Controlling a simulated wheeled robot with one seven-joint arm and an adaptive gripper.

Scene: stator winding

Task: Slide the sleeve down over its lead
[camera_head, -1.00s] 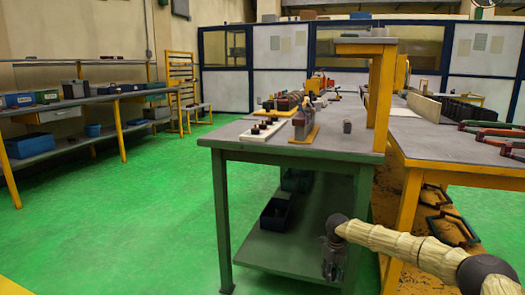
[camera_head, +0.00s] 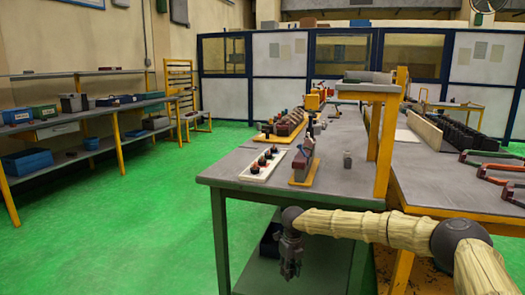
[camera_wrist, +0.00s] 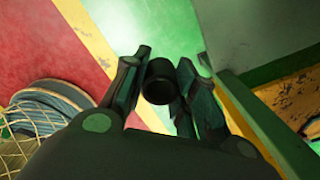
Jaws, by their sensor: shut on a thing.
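My gripper (camera_head: 290,262) hangs downward in front of the near end of the green-legged bench, below the level of its top. In the wrist view my gripper's fingers are closed around a short dark cylinder (camera_wrist: 160,80), which looks like the sleeve. It shows end-on, with a dark round face. On the bench a fixture on a yellow base (camera_head: 304,160) stands near the front edge. A white tray (camera_head: 250,177) with several dark and red pieces lies to its left. I cannot make out the lead at this size.
The grey bench top (camera_head: 235,163) has bare room at its near left corner. A yellow post (camera_head: 386,135) rises at its right. A second table (camera_head: 440,190) with red and green handled items adjoins at right. A blue-grey spool (camera_wrist: 50,105) shows in the wrist view.

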